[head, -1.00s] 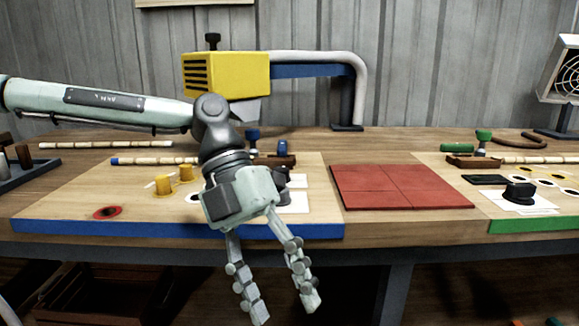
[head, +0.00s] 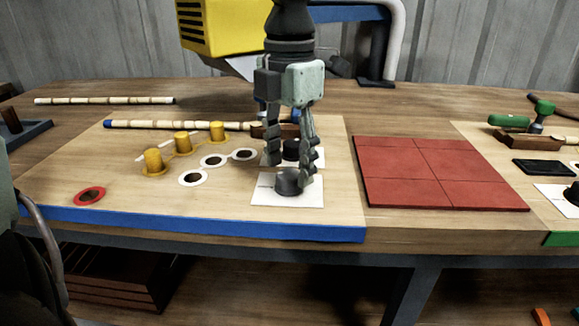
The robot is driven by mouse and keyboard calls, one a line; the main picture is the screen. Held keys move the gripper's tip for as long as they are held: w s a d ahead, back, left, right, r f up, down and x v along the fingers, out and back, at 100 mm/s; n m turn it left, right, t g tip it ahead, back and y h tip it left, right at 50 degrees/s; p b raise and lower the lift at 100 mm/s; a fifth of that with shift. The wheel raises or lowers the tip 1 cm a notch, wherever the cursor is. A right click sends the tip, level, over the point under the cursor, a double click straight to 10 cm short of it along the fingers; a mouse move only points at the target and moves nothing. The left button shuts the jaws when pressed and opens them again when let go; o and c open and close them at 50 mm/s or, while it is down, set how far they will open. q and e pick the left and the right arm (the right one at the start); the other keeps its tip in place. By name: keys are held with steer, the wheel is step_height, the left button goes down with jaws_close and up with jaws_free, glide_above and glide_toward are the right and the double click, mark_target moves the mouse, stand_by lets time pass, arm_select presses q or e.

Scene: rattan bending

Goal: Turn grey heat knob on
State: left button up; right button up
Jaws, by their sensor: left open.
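A grey knob (head: 287,182) stands on a white card (head: 312,194) near the front edge of the left work board. A darker knob (head: 290,149) stands just behind it, partly hidden by my fingers. My left gripper (head: 291,168) points straight down over the two knobs. Its fingers are open, one to the left of the dark knob and one reaching down at the right side of the grey knob. I cannot tell whether that finger touches the grey knob. My right gripper is not in view.
Yellow pegs (head: 153,162), white rings (head: 193,179) and a red ring (head: 90,196) lie left on the blue-edged board (head: 130,209). A bamboo stick (head: 180,125) lies behind. The yellow heat machine (head: 222,28) stands behind. A red mat (head: 430,175) lies right.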

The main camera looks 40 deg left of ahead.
arm_select(q)
steer(key=shift+f, duration=0.95)
steer(key=shift+c, duration=0.5)
steer(key=c, duration=1.1)
